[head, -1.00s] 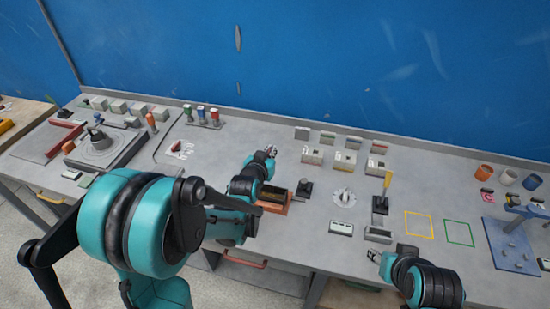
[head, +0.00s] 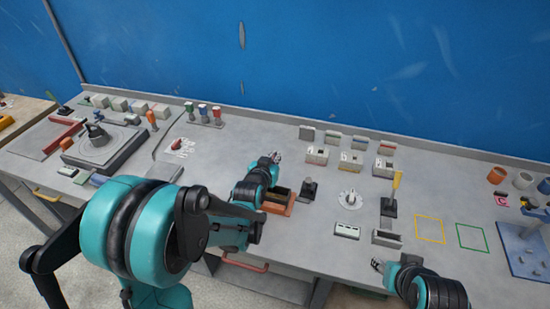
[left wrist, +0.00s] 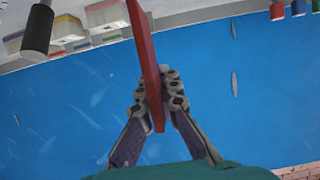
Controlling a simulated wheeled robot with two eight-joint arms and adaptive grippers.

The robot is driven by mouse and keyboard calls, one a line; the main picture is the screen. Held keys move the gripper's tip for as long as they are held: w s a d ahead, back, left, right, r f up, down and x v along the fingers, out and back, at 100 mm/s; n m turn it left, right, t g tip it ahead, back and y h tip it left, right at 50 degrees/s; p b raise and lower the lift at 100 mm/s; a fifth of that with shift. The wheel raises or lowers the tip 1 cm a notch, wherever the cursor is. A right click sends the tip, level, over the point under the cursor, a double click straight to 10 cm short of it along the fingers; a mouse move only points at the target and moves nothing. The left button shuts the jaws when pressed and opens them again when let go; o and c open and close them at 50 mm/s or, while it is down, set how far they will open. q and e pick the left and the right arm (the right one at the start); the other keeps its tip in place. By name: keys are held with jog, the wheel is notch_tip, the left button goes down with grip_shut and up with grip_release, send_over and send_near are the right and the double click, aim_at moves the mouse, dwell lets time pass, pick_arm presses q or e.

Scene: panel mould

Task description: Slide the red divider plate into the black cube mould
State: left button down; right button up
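The red divider plate (left wrist: 147,62) stands between the fingers of my left gripper (left wrist: 157,98) in the left wrist view, and the fingers close on it from both sides. In the head view my left gripper (head: 276,158) is above the bench, just behind an orange tray. The plate cannot be made out there. A dark open box (head: 277,196), seemingly the black cube mould, sits in the orange tray, partly covered by my left forearm. My right gripper (head: 377,265) is low at the bench's front edge, too small to tell its opening.
A black knob (head: 308,189) stands right of the orange tray (head: 290,208). Several pale blocks (head: 350,161) with upright plates stand behind, at right. Red, blue and green handled tools (head: 203,113) stand at the back left. The bench between these tools and the pale blocks is clear.

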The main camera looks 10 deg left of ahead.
pick_arm(q)
jog(key=shift+f+b, duration=2.65)
jog(key=shift+f, duration=0.3)
jog(key=shift+f+b, duration=2.7)
jog(key=shift+b, duration=0.1)
jog(key=c, duration=1.6)
grip_release()
jog(key=shift+c, duration=0.2)
jog(key=v, duration=1.2)
